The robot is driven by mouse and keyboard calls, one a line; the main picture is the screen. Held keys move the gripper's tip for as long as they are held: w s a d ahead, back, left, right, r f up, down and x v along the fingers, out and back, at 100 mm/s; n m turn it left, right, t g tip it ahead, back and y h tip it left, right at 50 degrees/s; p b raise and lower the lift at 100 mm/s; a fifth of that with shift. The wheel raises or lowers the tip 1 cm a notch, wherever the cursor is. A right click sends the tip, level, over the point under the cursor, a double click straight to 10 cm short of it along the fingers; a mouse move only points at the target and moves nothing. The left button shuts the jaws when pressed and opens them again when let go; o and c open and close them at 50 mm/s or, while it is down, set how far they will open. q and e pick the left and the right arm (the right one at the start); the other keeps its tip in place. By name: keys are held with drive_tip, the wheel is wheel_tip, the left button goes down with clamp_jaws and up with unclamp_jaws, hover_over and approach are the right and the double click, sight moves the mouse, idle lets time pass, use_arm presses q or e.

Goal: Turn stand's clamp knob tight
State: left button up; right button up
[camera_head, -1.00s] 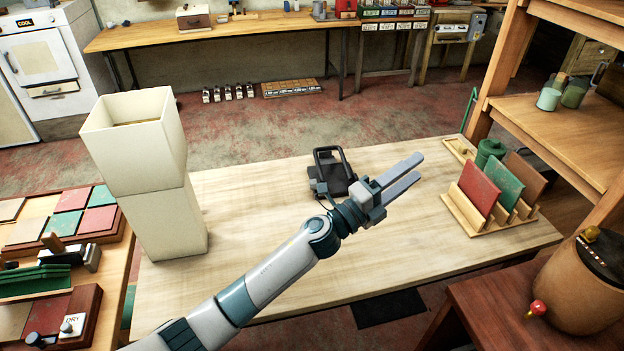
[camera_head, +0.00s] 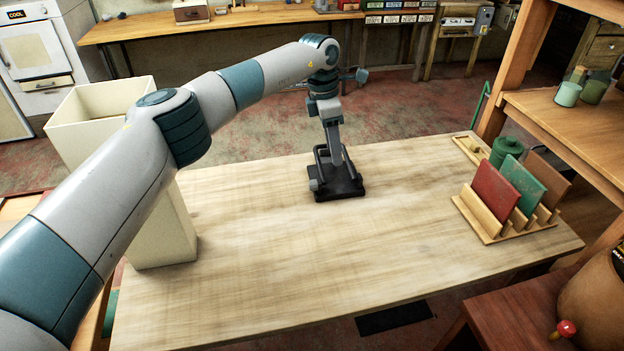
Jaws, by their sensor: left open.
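The dark stand (camera_head: 347,191) sits on the middle of the wooden table, near its far edge, with an upright frame rising from its base. I cannot make out its clamp knob for certain; a small grey part shows at the stand's left side. My left arm reaches in from the left, and its gripper (camera_head: 338,158) points down right over the stand. The fingers overlap the stand's frame in the picture, and I cannot tell whether they touch it. The gripper is open. My right gripper is out of view.
A tall cream box (camera_head: 165,235) stands at the table's left. A wooden rack (camera_head: 488,228) with red, green and brown boards stands at the right, beside a green canister (camera_head: 505,150). The table's front and middle are clear.

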use_arm(q)
wheel_tip(320, 180, up, 4)
drive_tip(key=y, duration=0.2)
hover_over(312, 181)
drive_tip(key=shift+s+f, duration=0.2)
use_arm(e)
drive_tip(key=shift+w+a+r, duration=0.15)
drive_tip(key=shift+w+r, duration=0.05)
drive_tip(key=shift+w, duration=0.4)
use_arm(q)
drive_tip(key=shift+f, duration=0.1)
wheel_tip(312, 181, down, 16)
drive_tip(key=p, duration=0.3)
drive_tip(key=shift+w, duration=0.15)
drive_tip(key=shift+f, duration=0.65)
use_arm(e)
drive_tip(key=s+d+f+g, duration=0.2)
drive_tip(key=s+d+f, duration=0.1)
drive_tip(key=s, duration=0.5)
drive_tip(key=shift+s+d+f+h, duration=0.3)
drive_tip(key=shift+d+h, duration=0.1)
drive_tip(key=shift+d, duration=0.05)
use_arm(q)
drive_tip(key=shift+c, duration=0.4)
